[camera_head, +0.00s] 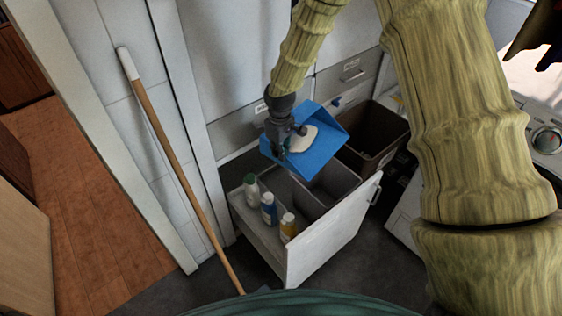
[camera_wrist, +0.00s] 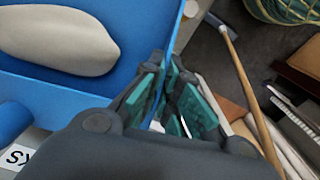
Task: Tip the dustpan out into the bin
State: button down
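The blue dustpan (camera_head: 316,152) is in the air above the open drawer, tilted, with a pale rounded lump (camera_head: 302,139) lying in it. In the wrist view the dustpan (camera_wrist: 50,95) fills the upper left, and the lump (camera_wrist: 58,40) rests on its floor. My gripper (camera_head: 288,138) is at the dustpan's left side in the head view. In the wrist view its teal-padded fingers (camera_wrist: 168,98) are closed around the dustpan's side wall. A dark brown open bin (camera_head: 378,132) stands right of the dustpan, behind the drawer front; its bottom is not clearly visible.
The pulled-out drawer (camera_head: 325,235) holds several bottles (camera_head: 268,208) on its left and grey compartments under the dustpan. A wooden-handled broom or mop (camera_head: 170,140) leans at the left. Cabinet fronts stand behind; a white appliance (camera_head: 540,150) is at the right.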

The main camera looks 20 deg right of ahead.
aim_at(299, 167)
jog(key=shift+w+d+f+n+b, duration=0.25)
jog(key=shift+w+d+f+b, duration=0.05)
jog(key=shift+w+f+b, duration=0.25)
jog(key=shift+w+d+f+n+b, duration=0.25)
jog(key=shift+w+d+f+b, duration=0.05)
jog(key=shift+w+f+b, duration=0.2)
jog(key=shift+s, duration=0.15)
jog(key=t+b, duration=0.1)
jog(key=b, duration=0.1)
jog(key=s+d+t+y+b, duration=0.1)
jog(key=b, duration=0.2)
jog(key=shift+s+f+y, duration=0.15)
jog(key=shift+y, duration=0.15)
jog(key=s+d+t+y+b, duration=0.1)
jog(key=s+t+b, duration=0.1)
jog(key=b, duration=0.4)
jog(key=shift+d+t+y, duration=0.3)
jog(key=shift+d+y, duration=0.05)
jog(key=shift+y, duration=0.05)
jog(key=shift+s+d+r+t+y+b, duration=0.2)
jog(key=shift+s+d+r+t+y, duration=0.1)
jog(key=shift+s+d+t+y, duration=0.15)
jog(key=shift+s+d+r+t+y+b, duration=0.15)
jog(key=shift+s+d+r+t+y, duration=0.15)
jog(key=shift+s+t, duration=0.25)
